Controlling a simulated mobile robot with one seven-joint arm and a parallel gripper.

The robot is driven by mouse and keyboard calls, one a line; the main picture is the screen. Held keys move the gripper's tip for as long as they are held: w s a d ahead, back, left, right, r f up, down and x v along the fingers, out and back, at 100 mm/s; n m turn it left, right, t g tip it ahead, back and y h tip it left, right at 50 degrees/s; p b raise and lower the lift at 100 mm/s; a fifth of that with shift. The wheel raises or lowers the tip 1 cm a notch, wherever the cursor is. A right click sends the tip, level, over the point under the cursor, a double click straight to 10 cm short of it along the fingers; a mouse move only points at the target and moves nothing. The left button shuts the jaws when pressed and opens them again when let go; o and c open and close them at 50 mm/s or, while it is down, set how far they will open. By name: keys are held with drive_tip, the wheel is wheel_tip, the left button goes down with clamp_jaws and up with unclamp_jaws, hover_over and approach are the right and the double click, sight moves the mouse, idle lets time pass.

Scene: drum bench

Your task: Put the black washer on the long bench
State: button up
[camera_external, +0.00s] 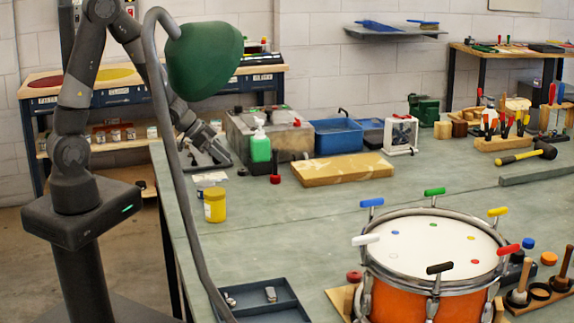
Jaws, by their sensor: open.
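My gripper (222,156) is at the left side of the long bench (340,225), beside the grey stone-like block. It looks empty with its fingers apart, though it is small in the picture and partly behind the lamp's pole. The long bench has a worn grey-green top. A small black ring (541,291) lies on a wooden board at the lower right, next to the drum; it may be the black washer, but it is too small to be sure. My gripper is far from it, across the bench.
An orange drum (430,270) with coloured T-handles stands at the front right. A green lamp (205,60) on a curved pole rises before my arm. A yellow jar (215,205), green bottle (260,147), wooden slab (341,169) and blue bin (336,135) stand nearby. The bench's middle is clear.

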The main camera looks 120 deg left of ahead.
sight(241, 169)
drive_tip(key=shift+x, duration=2.8)
drive_tip(key=shift+w+a+r, duration=0.1)
drive_tip(key=c, duration=0.8)
drive_tip(key=shift+r, duration=0.15)
